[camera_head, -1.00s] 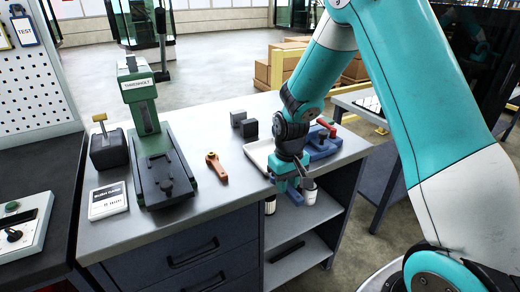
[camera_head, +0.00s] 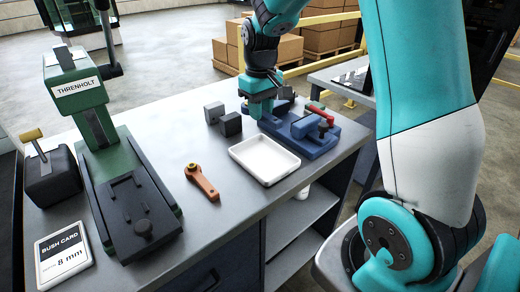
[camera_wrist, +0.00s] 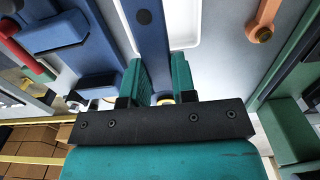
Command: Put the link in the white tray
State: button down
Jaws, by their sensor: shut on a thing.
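My gripper (camera_head: 262,108) is shut and points down beyond the far edge of the white tray, at the left end of the blue fixture. In the wrist view its teal fingers (camera_wrist: 160,82) close on a blue bar-shaped link (camera_wrist: 152,45) with a dark round hole. A small brass-coloured ring shows between the fingers. In that view the link covers part of the tray. The white tray (camera_head: 264,160) lies empty on the bench, right of an orange lever. In the head view the link is hard to tell from the blue fixture.
The blue fixture (camera_head: 318,143) with a red handle stands right of the tray. The orange lever (camera_head: 203,183) with a brass bush lies left of it. The bench front is clear.

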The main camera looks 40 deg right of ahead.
aim_at(261, 158)
notch_tip(261, 158, down, 13)
jog(key=shift+r, duration=0.1)
dwell(0.3)
jog(key=c, duration=0.9)
grip_release()
